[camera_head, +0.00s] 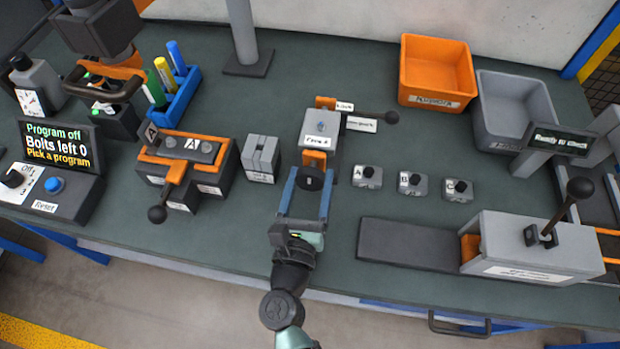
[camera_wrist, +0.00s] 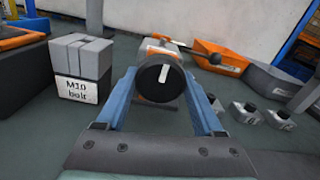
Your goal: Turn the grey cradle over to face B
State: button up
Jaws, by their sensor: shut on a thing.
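The grey cradle (camera_head: 321,124) stands in the middle of the bench, with a label on top that appears to read "Face A". An orange bracket (camera_head: 314,159) is at its near end. A round black knob (camera_head: 311,180) with a white stripe faces me there; the stripe is nearly upright in the wrist view (camera_wrist: 163,84). My gripper (camera_head: 311,175) is shut on this knob, one blue finger on each side. A lever with a black ball (camera_head: 391,118) points right from the cradle's far end, near two small labels, the lower seeming to read "Unlock" (camera_head: 360,124).
A grey M10 bolt block (camera_head: 261,158) stands left of the cradle. Small blocks A (camera_head: 367,177), B (camera_head: 413,184) and C (camera_head: 457,189) stand to its right. An orange-and-black fixture (camera_head: 187,166) is further left. Orange (camera_head: 437,98) and grey (camera_head: 517,136) bins are back right.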

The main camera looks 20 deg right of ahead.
jog(key=shift+c, duration=1)
jog(key=shift+n, duration=0.3)
jog(key=n+p, duration=0.2)
jog(key=n, duration=0.1)
jog(key=shift+r+n, duration=0.15)
jog(key=shift+n, duration=0.15)
jog(key=n+p, duration=0.3)
jog(key=n, duration=0.3)
jog(key=shift+s+d, duration=0.1)
jog(key=n+p, duration=0.3)
jog(key=n, duration=0.3)
jog(key=shift+r+n, duration=0.15)
jog(key=shift+n, duration=0.25)
jog(key=n+p, duration=0.1)
jog(key=n, duration=0.3)
jog(key=shift+n+p, duration=0.3)
jog(key=shift+p, duration=0.1)
